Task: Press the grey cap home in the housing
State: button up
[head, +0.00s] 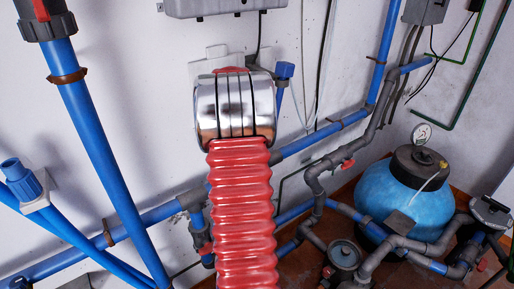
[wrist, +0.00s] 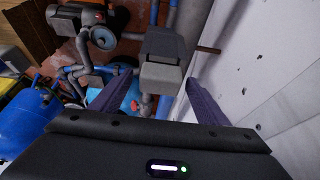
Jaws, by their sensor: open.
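My gripper (wrist: 160,78) shows in the wrist view, with its two dark fingers spread apart and nothing held between them. Beyond the gap, a grey block (wrist: 161,76) with a darker grey box-shaped part (wrist: 165,42) above it appears between the fingers. I cannot tell whether either is the cap or the housing, or how far beyond the fingertips they lie. In the head view, my gripper cannot be made out, and my arm covers the middle of the picture. No grey cap or housing can be clearly identified there.
Blue pipes (head: 97,150) run along the white wall (head: 140,60). A grey box (head: 222,6) hangs at the top. A blue tank (head: 385,205) with a gauge (head: 422,133) and grey pipework stand at the right. A red valve handle (head: 347,164) sits on the pipes.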

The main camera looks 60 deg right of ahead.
jog(key=v, duration=1.3)
jog(key=shift+r, duration=0.35)
jog(key=shift+w+a+n, duration=0.1)
jog(key=shift+w+n, duration=0.05)
jog(key=shift+n, duration=0.15)
